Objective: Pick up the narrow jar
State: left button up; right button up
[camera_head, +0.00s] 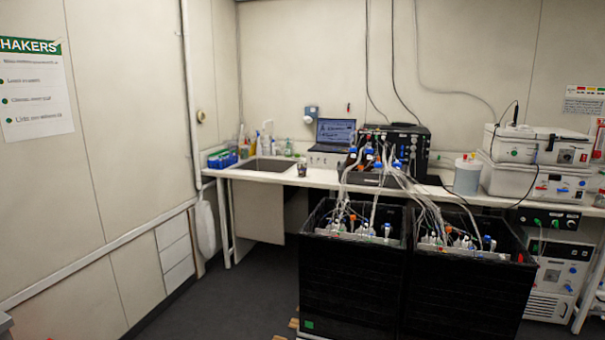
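No object here can be surely named as the narrow jar. A small dark cup-like vessel (302,168) stands on the white counter (270,180), just right of the sink. A wider, pale translucent container (467,177) with a light lid stands further right on the counter, beside the stacked white instruments. Several small bottles (266,142) stand behind the sink, too small to tell apart. Neither of my grippers shows in the view.
Two large black boxes (350,278) with tubes and bottles on top stand in front of the counter's middle and right. A laptop (335,132) and a black device (400,140) sit at the back. Dark floor (235,295) is clear at left.

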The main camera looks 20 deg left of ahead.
aim_at(301, 165)
jog(key=i+j+u, duration=1)
jog(key=i+u, duration=0.25)
jog(key=i, duration=0.25)
jog(key=i+j, duration=0.1)
jog(key=i, duration=0.7)
jog(key=i+j+u, duration=0.1)
jog(key=i, duration=0.7)
jog(key=i+z, duration=0.75)
jog(key=i+j+z, duration=0.4)
jog(key=i+l, duration=0.05)
jog(key=l, duration=0.05)
